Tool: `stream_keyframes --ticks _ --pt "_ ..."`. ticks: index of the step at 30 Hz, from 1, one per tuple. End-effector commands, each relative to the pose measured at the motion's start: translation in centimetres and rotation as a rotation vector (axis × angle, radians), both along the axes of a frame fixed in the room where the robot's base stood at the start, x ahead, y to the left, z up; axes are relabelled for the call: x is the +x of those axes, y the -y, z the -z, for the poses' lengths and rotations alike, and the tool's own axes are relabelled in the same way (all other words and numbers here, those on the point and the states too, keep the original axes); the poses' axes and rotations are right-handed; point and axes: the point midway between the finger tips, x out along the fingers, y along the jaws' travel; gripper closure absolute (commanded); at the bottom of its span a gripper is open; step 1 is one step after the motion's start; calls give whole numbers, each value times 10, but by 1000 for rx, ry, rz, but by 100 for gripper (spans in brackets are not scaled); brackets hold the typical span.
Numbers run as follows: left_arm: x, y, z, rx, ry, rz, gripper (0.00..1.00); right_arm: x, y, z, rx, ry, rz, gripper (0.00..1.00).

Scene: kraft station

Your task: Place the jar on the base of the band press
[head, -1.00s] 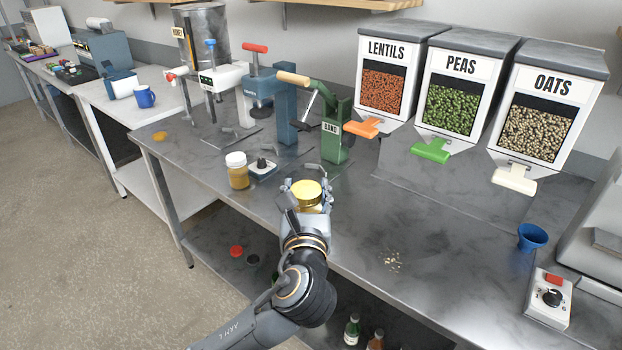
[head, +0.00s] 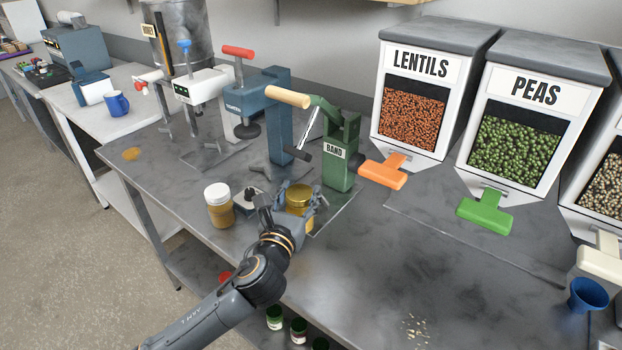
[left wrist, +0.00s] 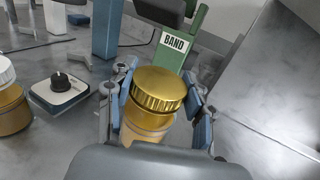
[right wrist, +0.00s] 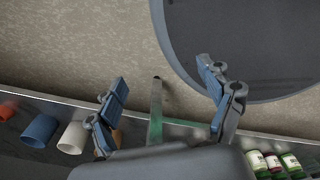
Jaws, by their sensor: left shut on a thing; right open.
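A jar with a gold lid (head: 299,196) is held in my left gripper (head: 290,205), in front of the green band press (head: 339,160). In the left wrist view the jar (left wrist: 156,95) stands upright between the fingers, and the press (left wrist: 178,45) with its BAND label rises just behind it. The base of the press is mostly hidden by the jar and gripper. I cannot tell whether the jar's bottom touches anything. My right gripper (right wrist: 165,90) is open and empty in the right wrist view, away from the jar and press.
A white-lidded jar (head: 219,205) and a small device with a black knob (head: 248,199) stand left of my gripper. The blue press (head: 280,120) is behind. Dispensers with an orange handle (head: 384,172) and a green handle (head: 485,212) stand right. The front counter is mostly clear.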

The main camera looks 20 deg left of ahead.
Motion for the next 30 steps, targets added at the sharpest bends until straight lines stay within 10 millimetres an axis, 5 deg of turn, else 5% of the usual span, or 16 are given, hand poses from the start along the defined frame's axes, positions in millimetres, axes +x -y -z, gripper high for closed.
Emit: stream_keyframes --ticks 6,12,30 --pt "57 -3 -4 -2 4 -3 100 18 -1 -8 2 29 1 20" --pt "92 -4 -3 -1 3 -2 100 41 -13 -12 20 64 4 20" --pt "100 -5 34 0 3 0 100 19 -10 -6 13 30 4 20"
